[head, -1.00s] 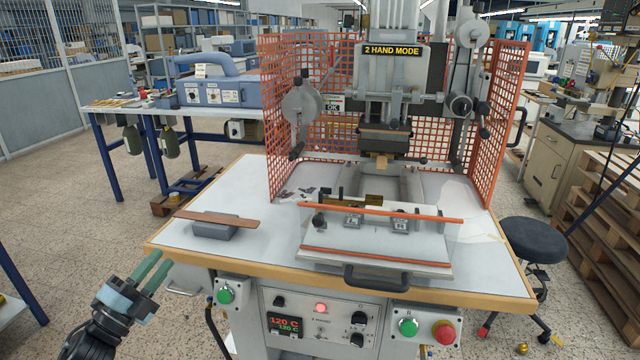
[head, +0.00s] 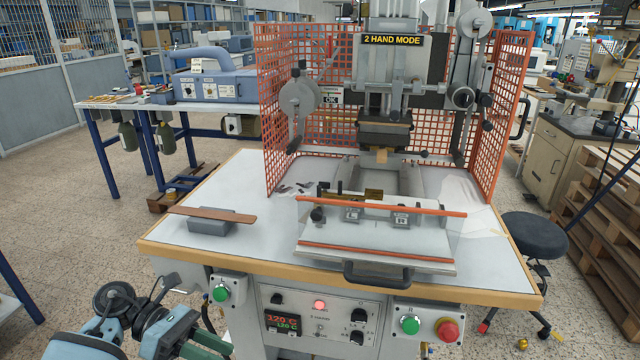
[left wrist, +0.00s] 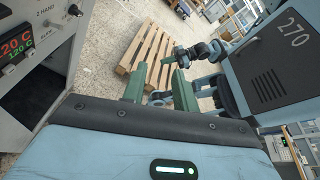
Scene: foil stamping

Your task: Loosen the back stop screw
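The slide fixture (head: 375,255) sits at the front of the press table, with clamps marked L (head: 352,214) and R (head: 401,218). A small black knob (head: 317,214) is at its left end, behind the clear guard; I cannot tell whether it is the back stop screw. My left gripper (head: 212,346) is low at the front left, below the table edge and away from the fixture. In the left wrist view its green fingers (left wrist: 160,88) stand apart with nothing between them. What looks like my right gripper (left wrist: 174,58) shows small beyond them; its opening is unclear.
An orange mesh guard (head: 290,110) surrounds the press head (head: 385,130). The clear guard has orange rails (head: 440,211). A grey block with a brown strip (head: 211,222) lies on the table's left. The control panel (head: 318,318) is below the front edge, right of my left gripper.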

